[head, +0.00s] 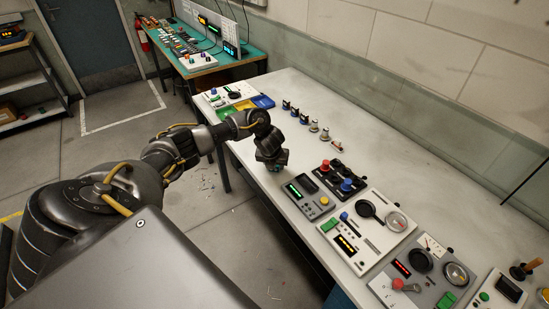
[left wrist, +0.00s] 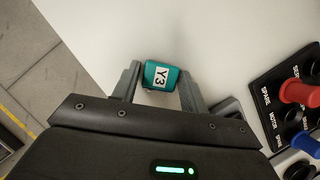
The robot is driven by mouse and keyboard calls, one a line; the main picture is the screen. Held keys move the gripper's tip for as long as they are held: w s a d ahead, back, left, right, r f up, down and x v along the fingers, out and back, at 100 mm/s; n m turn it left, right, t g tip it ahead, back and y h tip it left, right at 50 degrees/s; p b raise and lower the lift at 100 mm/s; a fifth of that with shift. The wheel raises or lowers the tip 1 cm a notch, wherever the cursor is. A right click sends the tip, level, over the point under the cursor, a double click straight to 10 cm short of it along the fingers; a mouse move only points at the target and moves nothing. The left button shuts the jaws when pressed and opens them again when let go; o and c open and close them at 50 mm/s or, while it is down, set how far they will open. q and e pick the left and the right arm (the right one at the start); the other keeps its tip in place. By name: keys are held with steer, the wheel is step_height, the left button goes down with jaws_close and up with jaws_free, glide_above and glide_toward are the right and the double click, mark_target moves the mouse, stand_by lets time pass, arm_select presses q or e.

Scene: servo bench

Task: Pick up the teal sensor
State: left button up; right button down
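The teal sensor (left wrist: 165,76) is a small block with a white label reading Y3. In the left wrist view it lies between the two fingers of my left gripper (left wrist: 160,84), near their tips. The fingers are very close to its sides; I cannot tell whether they press on it. In the head view my left gripper (head: 272,162) points down over the near edge of the bench, and only a bit of the sensor's teal (head: 284,167) shows below it. My right gripper is not in view.
Several small knobs and parts (head: 304,117) stand in a row farther back.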

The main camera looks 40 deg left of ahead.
arm_select(q)
steer(key=c, duration=0.6)
steer(key=shift+r, duration=0.1)
steer(key=shift+r, duration=0.6)
steer(key=s+a+r, duration=0.5)
steer(key=s+r, duration=0.6)
steer(key=s, duration=0.2)
steer(key=shift+r+p, duration=0.3)
steer(key=shift+p, duration=0.1)
